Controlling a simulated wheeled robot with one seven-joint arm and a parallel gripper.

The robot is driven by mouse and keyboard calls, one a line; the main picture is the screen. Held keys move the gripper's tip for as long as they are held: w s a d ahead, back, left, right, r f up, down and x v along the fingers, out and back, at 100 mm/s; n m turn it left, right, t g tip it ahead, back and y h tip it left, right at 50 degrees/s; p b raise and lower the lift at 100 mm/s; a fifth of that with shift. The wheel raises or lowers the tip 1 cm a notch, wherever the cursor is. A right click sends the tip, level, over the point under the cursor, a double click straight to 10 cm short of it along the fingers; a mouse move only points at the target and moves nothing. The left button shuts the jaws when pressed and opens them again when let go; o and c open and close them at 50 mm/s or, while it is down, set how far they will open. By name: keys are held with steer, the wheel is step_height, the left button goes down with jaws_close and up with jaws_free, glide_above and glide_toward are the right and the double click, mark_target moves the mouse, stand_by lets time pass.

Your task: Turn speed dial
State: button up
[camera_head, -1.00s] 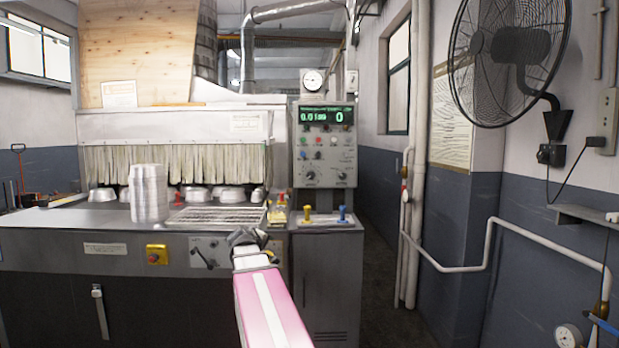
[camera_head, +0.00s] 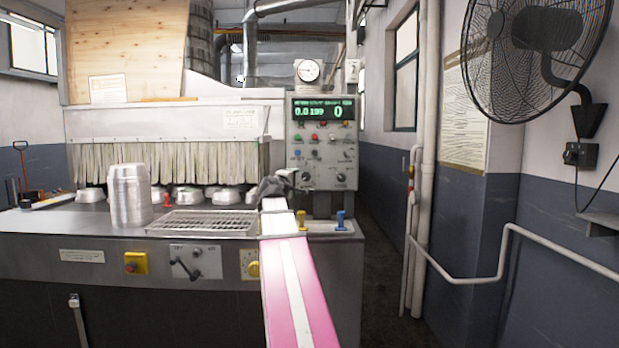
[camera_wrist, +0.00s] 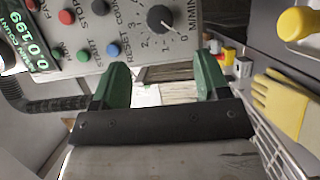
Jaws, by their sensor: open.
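The speed dial is a black round knob with a numbered scale marked M/MIN in the wrist view (camera_wrist: 160,19), at the top centre. In the head view it appears to be the lower left knob (camera_head: 306,178) of the grey control panel (camera_head: 324,165). My gripper (camera_wrist: 160,64) is open and empty, its two green-padded fingers apart. The dial lies beyond the fingertips, with a gap between. In the head view my gripper (camera_head: 277,187) is just left of the panel's lower part, at about the dial's height.
A second knob (camera_head: 341,178) sits on the panel's lower right. Yellow gloves (camera_wrist: 283,103) lie nearby.

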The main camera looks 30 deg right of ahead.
mark_target(305, 177)
steer(key=x, duration=1.1)
steer(key=shift+a, duration=0.1)
steer(key=shift+c, duration=0.3)
steer(key=c, duration=0.8)
